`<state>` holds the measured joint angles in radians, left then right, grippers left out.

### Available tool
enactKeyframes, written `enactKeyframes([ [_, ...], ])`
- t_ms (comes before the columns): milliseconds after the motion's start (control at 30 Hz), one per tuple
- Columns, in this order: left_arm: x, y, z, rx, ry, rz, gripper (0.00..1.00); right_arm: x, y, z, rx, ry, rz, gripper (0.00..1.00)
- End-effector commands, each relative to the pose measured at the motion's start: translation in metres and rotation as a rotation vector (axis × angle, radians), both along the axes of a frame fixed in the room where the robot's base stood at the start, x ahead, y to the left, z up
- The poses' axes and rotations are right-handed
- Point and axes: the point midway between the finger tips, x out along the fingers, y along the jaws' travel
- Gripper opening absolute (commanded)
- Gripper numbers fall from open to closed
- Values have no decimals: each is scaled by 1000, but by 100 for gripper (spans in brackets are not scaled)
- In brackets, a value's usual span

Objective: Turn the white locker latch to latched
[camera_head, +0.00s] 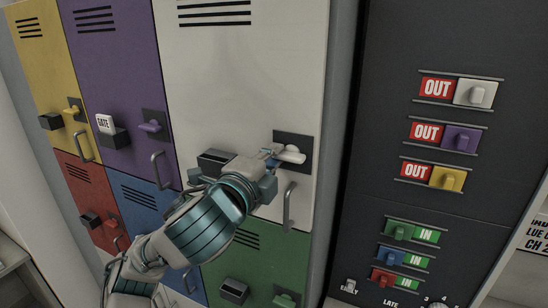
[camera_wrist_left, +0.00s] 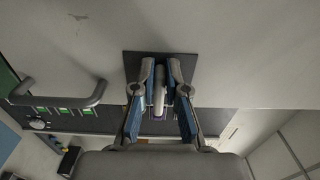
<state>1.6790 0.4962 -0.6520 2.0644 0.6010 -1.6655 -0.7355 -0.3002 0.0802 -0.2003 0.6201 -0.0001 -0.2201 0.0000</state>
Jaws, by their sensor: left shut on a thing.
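The white locker (camera_head: 250,85) has its door flush with its neighbours. Its white latch (camera_head: 291,155) sits on a dark square plate (camera_head: 303,141) near the door's right edge, with its lever lying roughly sideways in the head view. My left gripper (camera_head: 269,156) is shut on the latch lever, coming from the left and below. In the left wrist view, the pale lever (camera_wrist_left: 159,88) stands between the two blue-padded fingers, in front of the dark plate (camera_wrist_left: 185,60). The gripper hides part of the lever. My right gripper is not in view.
A grey handle (camera_head: 289,205) stands out below the latch, close to my left wrist. A dark box (camera_head: 213,157) sticks out to the left. Purple (camera_head: 110,65) and yellow lockers stand further left. A dark panel (camera_head: 390,130) with OUT and IN sliders is at the right.

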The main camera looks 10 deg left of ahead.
Motion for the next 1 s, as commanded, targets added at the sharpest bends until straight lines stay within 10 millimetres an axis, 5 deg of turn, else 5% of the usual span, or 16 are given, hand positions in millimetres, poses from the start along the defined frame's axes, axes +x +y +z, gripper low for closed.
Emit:
enactKeyframes([
  [200, 2, 0, -5, 3, 13, 2, 0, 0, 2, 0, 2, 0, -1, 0],
  [233, 2, 0, -5, 3, 13, 2, 17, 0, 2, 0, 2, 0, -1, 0],
  [333, 2, 0, -4, 3, 11, 1, 38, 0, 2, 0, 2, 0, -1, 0],
  [667, -4, 0, -1, 3, 4, -1, 38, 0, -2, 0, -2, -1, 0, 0],
  [1000, -66, 13, -1, 3, 1, 0, 38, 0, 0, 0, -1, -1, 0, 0],
])
